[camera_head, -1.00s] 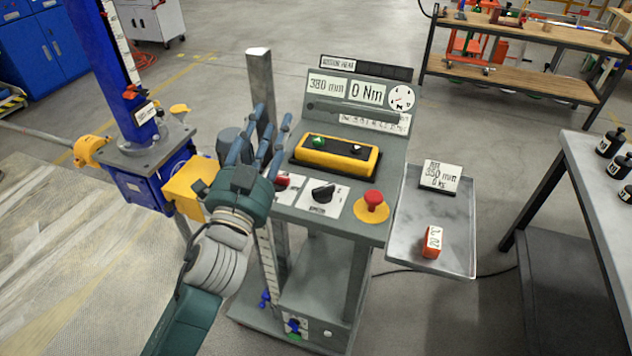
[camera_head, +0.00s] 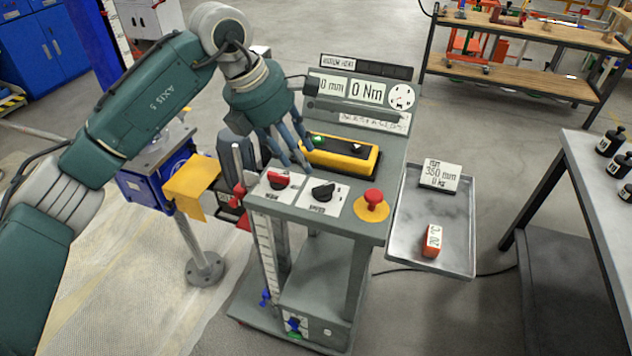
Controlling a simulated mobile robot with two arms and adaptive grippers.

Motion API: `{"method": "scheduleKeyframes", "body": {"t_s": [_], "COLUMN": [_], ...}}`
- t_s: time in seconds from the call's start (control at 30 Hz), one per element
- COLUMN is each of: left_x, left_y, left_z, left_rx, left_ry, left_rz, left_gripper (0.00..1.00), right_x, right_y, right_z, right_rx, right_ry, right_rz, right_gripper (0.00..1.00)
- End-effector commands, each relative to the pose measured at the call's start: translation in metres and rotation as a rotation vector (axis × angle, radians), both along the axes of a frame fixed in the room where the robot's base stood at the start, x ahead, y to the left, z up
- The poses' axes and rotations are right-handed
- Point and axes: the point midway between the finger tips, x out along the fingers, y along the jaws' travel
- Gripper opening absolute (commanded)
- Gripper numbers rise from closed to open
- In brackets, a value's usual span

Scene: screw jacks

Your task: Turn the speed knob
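The black speed knob (camera_head: 322,192) sits on a white plate on the grey control console (camera_head: 347,222), between a red-handled switch (camera_head: 277,180) and a red mushroom button (camera_head: 373,198). My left gripper (camera_head: 298,160) hangs over the console from the upper left, its blue-grey fingers pointing down. The fingers look parted and empty, above and behind the knob and switch plates, close to the left end of the yellow button box. I cannot tell whether they touch anything. The knob itself is uncovered. My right gripper is not in view.
A yellow button box (camera_head: 340,155) lies behind the knob, in front of a display panel (camera_head: 367,90) that my arm partly covers. A grey tray (camera_head: 410,240) adjoins the console at right. A blue jack (camera_head: 150,190) with a yellow block stands at left.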

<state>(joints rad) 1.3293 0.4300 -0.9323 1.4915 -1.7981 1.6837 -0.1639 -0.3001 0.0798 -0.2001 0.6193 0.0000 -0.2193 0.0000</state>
Motion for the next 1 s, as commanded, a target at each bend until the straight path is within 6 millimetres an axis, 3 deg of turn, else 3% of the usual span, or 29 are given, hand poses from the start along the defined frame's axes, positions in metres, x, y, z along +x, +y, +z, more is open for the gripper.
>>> {"method": "scheduleKeyframes", "body": {"t_s": [0.6, 1.0], "left_x": [0.016, 0.018], "left_y": [-0.033, -0.037], "left_z": [-0.087, -0.098], "left_rx": [0.0, -0.001], "left_ry": [0.004, 0.001], "left_rz": [-0.002, -0.002], "left_gripper": [0.38, 0.38], "right_x": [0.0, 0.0], "right_y": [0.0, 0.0], "right_z": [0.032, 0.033], "right_rx": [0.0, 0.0], "right_ry": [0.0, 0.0], "right_rz": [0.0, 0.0], "right_gripper": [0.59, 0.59]}}
